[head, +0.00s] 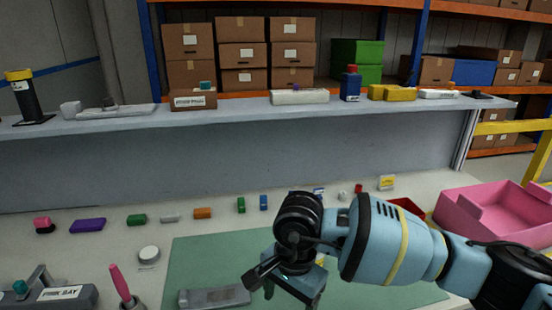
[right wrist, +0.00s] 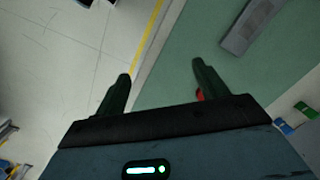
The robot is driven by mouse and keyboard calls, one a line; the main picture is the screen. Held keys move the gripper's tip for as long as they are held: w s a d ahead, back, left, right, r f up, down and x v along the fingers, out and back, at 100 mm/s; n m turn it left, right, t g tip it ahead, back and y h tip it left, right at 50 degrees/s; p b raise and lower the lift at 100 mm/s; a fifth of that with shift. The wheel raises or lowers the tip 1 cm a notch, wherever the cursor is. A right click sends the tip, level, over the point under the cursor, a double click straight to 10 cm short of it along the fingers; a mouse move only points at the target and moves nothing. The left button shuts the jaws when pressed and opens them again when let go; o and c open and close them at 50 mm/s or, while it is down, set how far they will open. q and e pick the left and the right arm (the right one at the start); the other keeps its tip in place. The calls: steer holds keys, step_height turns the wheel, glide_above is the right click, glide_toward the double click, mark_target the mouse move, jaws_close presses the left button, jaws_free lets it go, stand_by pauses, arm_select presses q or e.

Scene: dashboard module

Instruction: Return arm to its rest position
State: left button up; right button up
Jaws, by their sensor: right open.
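My right arm comes in from the right in the head view, with its gripper (head: 285,290) low over the green mat (head: 195,262). In the right wrist view the two fingers of the gripper (right wrist: 160,72) stand wide apart with nothing between them. The gripper is open and empty. A small red patch (right wrist: 200,95) shows behind one finger, mostly hidden. My left gripper is not in view.
A grey block (head: 213,297) lies on the mat. Small coloured pieces, such as a purple one (head: 87,226), line the table behind. A pink bin (head: 490,215) stands at right beside my forearm. A raised shelf (head: 220,117) with boxes runs across the back.

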steer(key=s+a+r+m+g+y, duration=0.3)
steer(key=s+a+m+g+y, duration=0.5)
steer(key=s+a+y, duration=0.55)
steer(key=w+d+f+m+t+y, duration=0.1)
steer(key=w+d+m+t+y, duration=0.25)
steer(key=m+t, duration=0.85)
steer(key=w+d+f+m+t+y, duration=0.15)
steer(key=w+d+m+t, duration=0.5)
steer(key=m, duration=0.95)
steer(key=s+d+f+m+t+h, duration=0.2)
steer(key=d+f+m+t+h, duration=0.5)
steer(key=f+m+h, duration=0.5)
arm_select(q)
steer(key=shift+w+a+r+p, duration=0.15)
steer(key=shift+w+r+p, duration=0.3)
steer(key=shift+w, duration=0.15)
arm_select(e)
steer(key=s+d+f+m+g+h, duration=0.2)
steer(key=s+d+f+m+g, duration=0.2)
steer(key=s+d+f+m, duration=0.3)
steer(key=s+d+f+m+g+h, duration=0.3)
steer(key=s+d+f+m, duration=0.4)
steer(key=s+f, duration=0.3)
steer(key=shift+s+d+f+g, duration=0.25)
steer(key=shift+s+g, duration=0.3)
steer(key=shift+s, duration=0.6)
